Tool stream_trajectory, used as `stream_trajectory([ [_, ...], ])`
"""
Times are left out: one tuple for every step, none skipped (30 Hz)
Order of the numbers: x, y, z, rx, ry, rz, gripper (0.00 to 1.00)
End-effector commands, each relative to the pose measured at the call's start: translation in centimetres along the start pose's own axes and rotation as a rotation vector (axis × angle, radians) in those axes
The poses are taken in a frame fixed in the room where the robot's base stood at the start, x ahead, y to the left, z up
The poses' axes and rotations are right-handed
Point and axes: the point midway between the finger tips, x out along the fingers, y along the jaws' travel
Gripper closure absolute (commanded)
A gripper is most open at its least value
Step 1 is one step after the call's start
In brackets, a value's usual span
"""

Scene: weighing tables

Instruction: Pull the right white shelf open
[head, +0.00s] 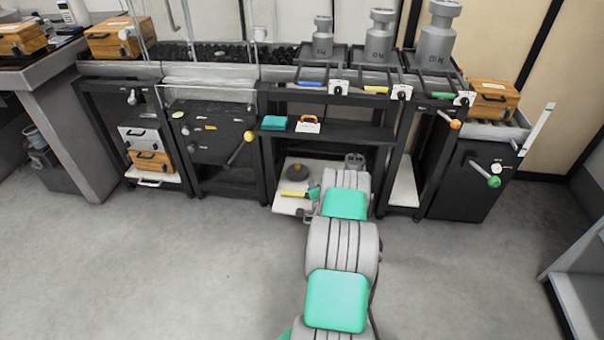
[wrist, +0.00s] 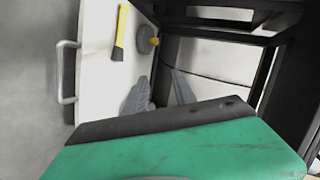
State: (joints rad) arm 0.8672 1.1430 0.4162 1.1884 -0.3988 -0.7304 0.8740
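A white shelf (head: 284,208) sticks out low under the middle of the bench, with a yellow-handled tool (head: 294,194) and a dark round weight (head: 297,171) on it. In the wrist view this white shelf (wrist: 92,75) has a grey bar handle (wrist: 66,72) on its left edge. Another white shelf surface (head: 403,188) shows further right between black legs; I cannot tell its handle. My gripper (wrist: 160,78) has its two grey fingers apart, with nothing seen between them, over or near the middle shelf's right part. In the head view my arm hides much of this area.
Black frame posts (wrist: 258,85) stand close right of my gripper. A left white shelf (head: 150,183) holds boxes. Large weights (head: 378,38) stand on the bench above. A black cabinet (head: 465,190) stands at right. The grey floor in front (head: 180,270) is clear.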

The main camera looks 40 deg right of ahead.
Motion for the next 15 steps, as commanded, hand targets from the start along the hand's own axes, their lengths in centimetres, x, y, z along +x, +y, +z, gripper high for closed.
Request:
stream_trajectory([
  [-0.3, -1.6, 0.2, -0.019, -0.014, 0.003, 0.68],
  [-0.4, -2.3, 0.4, -0.030, -0.022, 0.007, 0.68],
  [-0.5, -3.1, 0.7, -0.045, -0.034, 0.012, 0.68],
  [-0.6, -3.8, 0.9, -0.057, -0.044, 0.015, 0.68],
  [-0.7, -4.5, 1.2, -0.069, -0.052, 0.018, 0.68],
  [-0.9, -5.2, 1.4, -0.083, -0.063, 0.023, 0.68],
  [-1.0, -5.9, 1.6, -0.094, -0.071, 0.026, 0.68],
  [-1.1, -6.4, 1.8, -0.104, -0.078, 0.028, 0.68],
  [-1.3, -7.0, 2.1, -0.117, -0.088, 0.033, 0.68],
  [-1.4, -7.5, 2.2, -0.126, -0.094, 0.035, 0.68],
  [-1.5, -7.9, 2.4, -0.134, -0.099, 0.037, 0.68],
  [-1.6, -8.2, 2.5, -0.142, -0.104, 0.040, 0.68],
  [-1.7, -8.5, 2.6, -0.147, -0.108, 0.042, 0.68],
  [-1.7, -8.6, 2.7, -0.151, -0.112, 0.044, 0.68],
  [-1.8, -8.8, 2.8, -0.155, -0.115, 0.045, 0.68],
])
